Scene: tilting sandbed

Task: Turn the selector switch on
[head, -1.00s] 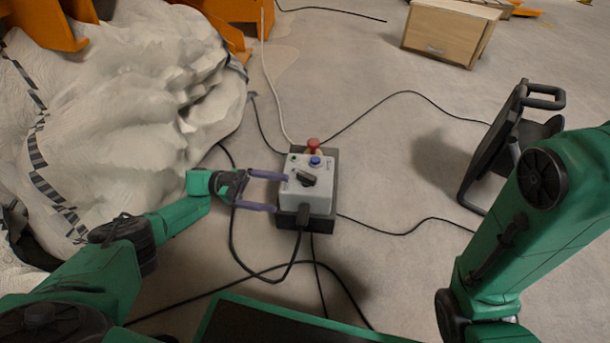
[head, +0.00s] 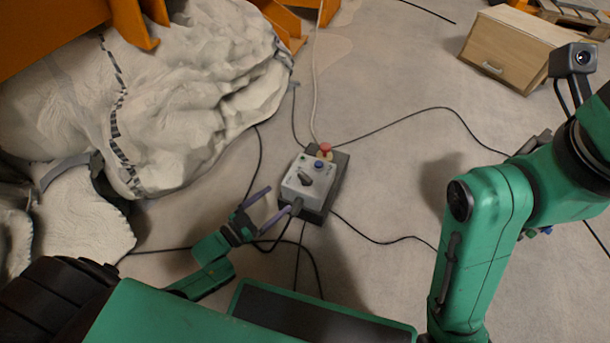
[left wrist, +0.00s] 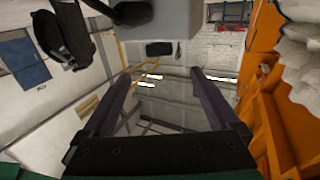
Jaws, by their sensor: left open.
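The grey control box (head: 322,185) sits on the floor near the middle of the head view, on a dark base. Its black selector switch (head: 305,178) is on the top face, its handle slanted; I cannot tell its on or off position. My left gripper (head: 279,199) is open at the box's lower-left side, its purple fingers spread and the selector not between them. In the left wrist view the two fingers (left wrist: 163,74) are apart with nothing held between them. My right arm is at the right; its fingers are not visible.
The box also carries a red mushroom button (head: 325,149), a blue button (head: 319,164) and a green button (head: 303,157). Black cables run over the floor around it.

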